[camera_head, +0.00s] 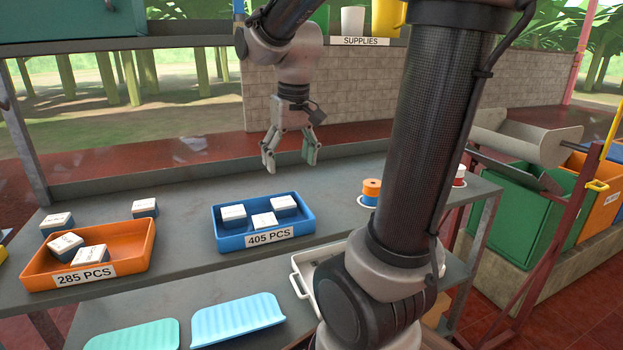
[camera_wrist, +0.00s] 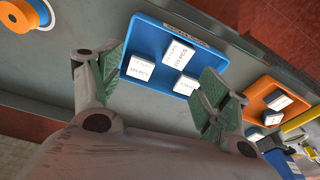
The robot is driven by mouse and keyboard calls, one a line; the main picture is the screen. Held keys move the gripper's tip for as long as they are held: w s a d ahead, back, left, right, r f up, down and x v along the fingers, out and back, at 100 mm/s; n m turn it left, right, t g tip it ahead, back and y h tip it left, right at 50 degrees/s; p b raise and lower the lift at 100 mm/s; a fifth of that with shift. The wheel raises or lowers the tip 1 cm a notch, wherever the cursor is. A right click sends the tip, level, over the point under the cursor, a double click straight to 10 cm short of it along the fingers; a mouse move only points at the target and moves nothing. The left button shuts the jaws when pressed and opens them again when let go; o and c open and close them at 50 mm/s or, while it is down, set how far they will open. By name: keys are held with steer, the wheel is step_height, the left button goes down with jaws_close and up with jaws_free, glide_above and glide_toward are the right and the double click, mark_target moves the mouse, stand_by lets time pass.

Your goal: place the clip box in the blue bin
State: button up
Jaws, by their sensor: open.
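Several small boxes with white tops and dark blue sides look alike, and I cannot tell which is the clip box. Three boxes, one of them the front box (camera_head: 265,221), lie in the blue bin (camera_head: 303,222), labelled 405 PCS. The blue bin also shows in the wrist view (camera_wrist: 152,42). Two boxes lie in the orange bin (camera_head: 140,255), labelled 285 PCS. One loose box (camera_head: 145,207) stands behind the orange bin and another (camera_head: 57,222) to its left. My gripper (camera_head: 290,164) is open and empty, above and behind the blue bin, fingers pointing down.
Orange and red spools (camera_head: 371,190) stand right of the blue bin. A lower shelf holds a light blue tray (camera_head: 238,318), a green tray (camera_head: 135,336) and a white bin (camera_head: 300,284). An overhead SUPPLIES shelf (camera_head: 360,42) is behind. The tabletop between the bins is clear.

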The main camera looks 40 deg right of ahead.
steer(key=s+a+n+t, duration=0.2)
steer(key=s, duration=1.1)
steer(key=shift+a+t, duration=0.15)
steer(key=shift+t, duration=0.15)
stand_by(0.3)
